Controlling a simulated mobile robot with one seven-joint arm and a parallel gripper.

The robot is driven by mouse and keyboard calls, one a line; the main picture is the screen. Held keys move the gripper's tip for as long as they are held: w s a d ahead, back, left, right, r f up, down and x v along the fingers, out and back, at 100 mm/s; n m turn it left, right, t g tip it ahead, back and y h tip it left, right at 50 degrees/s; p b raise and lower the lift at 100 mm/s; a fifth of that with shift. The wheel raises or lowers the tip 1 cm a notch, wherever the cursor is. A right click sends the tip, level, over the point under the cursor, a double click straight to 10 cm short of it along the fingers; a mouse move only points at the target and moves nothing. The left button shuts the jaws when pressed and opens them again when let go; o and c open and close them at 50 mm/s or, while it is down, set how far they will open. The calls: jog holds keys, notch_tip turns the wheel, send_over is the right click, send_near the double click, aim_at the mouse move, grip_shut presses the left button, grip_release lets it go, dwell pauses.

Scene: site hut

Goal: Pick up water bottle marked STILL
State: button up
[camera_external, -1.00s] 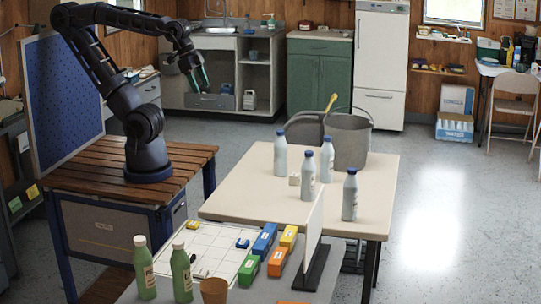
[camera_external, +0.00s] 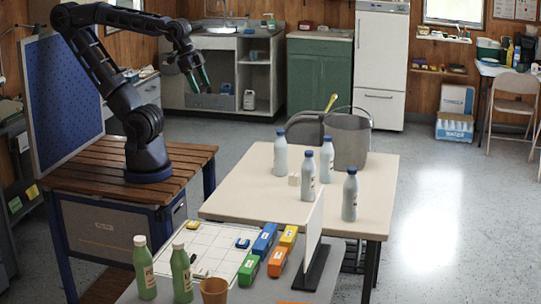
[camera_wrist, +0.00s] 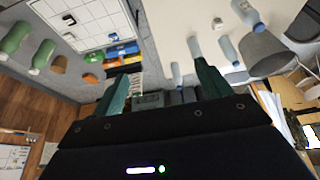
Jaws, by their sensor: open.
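Several pale blue-white water bottles with blue caps stand upright on the cream table. In the external view they are a rear-left bottle (camera_external: 280,157), a front-middle bottle (camera_external: 308,172), a rear-middle bottle (camera_external: 327,160) and a front-right bottle (camera_external: 350,198). Their labels are too small to read, so I cannot tell which is marked STILL. The wrist view shows bottles (camera_wrist: 230,50) beyond the finger on the right. My gripper (camera_external: 197,78) is open and empty, raised left of and well apart from the bottles. Its green fingers (camera_wrist: 160,72) are spread in the wrist view.
The cream table (camera_external: 240,195) also holds a grey bucket (camera_external: 350,143) and a small white block (camera_external: 294,179). A white upright panel (camera_external: 314,232) stands near its front. Two green bottles (camera_external: 181,275), colored boxes (camera_external: 264,240) and a brown cup (camera_external: 214,291) occupy the nearer surface.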

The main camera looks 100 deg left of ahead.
jog(key=m+g, duration=0.5)
jog(key=m, duration=1.3)
send_over(309, 161)
jog(key=s+a, duration=0.1)
jog(key=a, duration=0.1)
notch_tip(309, 161, down, 20)
jog(key=shift+s+f, duration=0.1)
jog(key=shift+f, duration=0.15)
jog(key=shift+w+a+f+m, duration=0.2)
jog(key=shift+f+m, duration=0.2)
jog(key=shift+f, duration=0.2)
notch_tip(309, 161, down, 5)
jog(key=shift+d+r, duration=0.1)
jog(key=shift+w+d+f, duration=0.1)
jog(key=shift+d+f, duration=0.1)
jog(key=shift+f, duration=1.2)
jog(key=shift+w+d+f, duration=0.1)
jog(key=shift+d+f, duration=0.05)
jog(key=shift+f, duration=1.2)
